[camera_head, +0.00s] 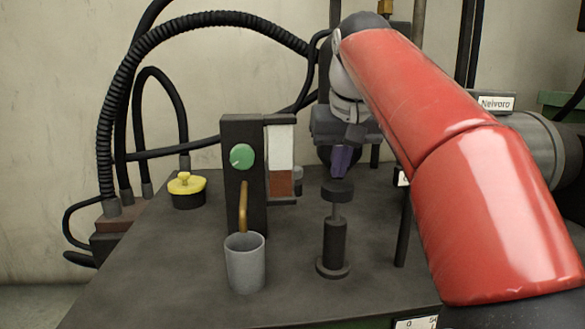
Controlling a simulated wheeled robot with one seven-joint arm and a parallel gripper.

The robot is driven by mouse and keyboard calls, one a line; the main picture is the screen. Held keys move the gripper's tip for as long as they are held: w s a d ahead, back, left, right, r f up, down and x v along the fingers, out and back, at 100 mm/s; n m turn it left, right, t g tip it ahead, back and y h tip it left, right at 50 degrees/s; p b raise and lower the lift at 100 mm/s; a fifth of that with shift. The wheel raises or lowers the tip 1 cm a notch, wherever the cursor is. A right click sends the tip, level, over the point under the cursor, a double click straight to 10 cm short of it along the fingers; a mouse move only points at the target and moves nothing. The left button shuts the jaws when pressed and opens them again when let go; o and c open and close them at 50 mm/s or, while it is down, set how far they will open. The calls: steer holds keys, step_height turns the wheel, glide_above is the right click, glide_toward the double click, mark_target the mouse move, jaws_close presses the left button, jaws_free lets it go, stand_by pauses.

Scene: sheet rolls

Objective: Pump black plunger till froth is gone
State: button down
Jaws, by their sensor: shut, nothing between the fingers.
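The black plunger (337,190) is a round black knob on a thin grey rod, standing up out of a dark cylinder (334,245) with a wide round foot on the table. A length of rod shows between knob and cylinder. My gripper (339,174) is shut and empty, pointing down directly above the knob; I cannot tell whether the fingertips touch it. A sight window (280,160) on the dark upright block is whitish in its upper part and reddish brown below. The whitish part looks like the froth.
A green knob (242,157) and a brass spout (243,206) are on the dark block (231,190). A grey cup (245,262) stands under the spout. A yellow-topped black pot (187,190) is at left. A thin dark post (404,225) stands right of the plunger. The front table is clear.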

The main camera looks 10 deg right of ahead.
mark_target(339, 186)
steer(key=shift+f+b, duration=2)
steer(key=shift+f, duration=0.65)
steer(key=shift+r, duration=0.15)
step_height(339, 186, up, 5)
steer(key=p, duration=0.6)
steer(key=shift+r, duration=0.15)
